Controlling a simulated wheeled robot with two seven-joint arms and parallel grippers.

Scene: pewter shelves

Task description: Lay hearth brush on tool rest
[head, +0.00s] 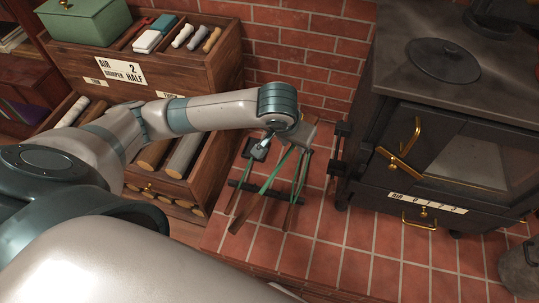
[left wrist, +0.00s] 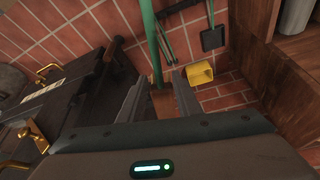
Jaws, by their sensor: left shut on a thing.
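My left gripper reaches over the brick hearth, and its fingers show in the left wrist view (left wrist: 163,97). They are shut on a long green-and-brown tool, which I take for the hearth brush (left wrist: 151,38); its brown part shows between the fingers. In the head view, the wrist hides much of the grip. Green shafts with brown ends (head: 243,211) slant down below the wrist. A low dark bar (head: 238,185), which looks like the tool rest, lies across the hearth behind them. Whether the brush touches it I cannot tell. My right gripper is out of view.
A black stove (head: 440,120) with brass handles stands close on the right. A wooden cabinet (head: 170,75) with open drawers stands on the left. The left wrist view shows a black shovel (left wrist: 213,39) and a yellow object (left wrist: 200,74). Hearth tiles in front (head: 330,255) are clear.

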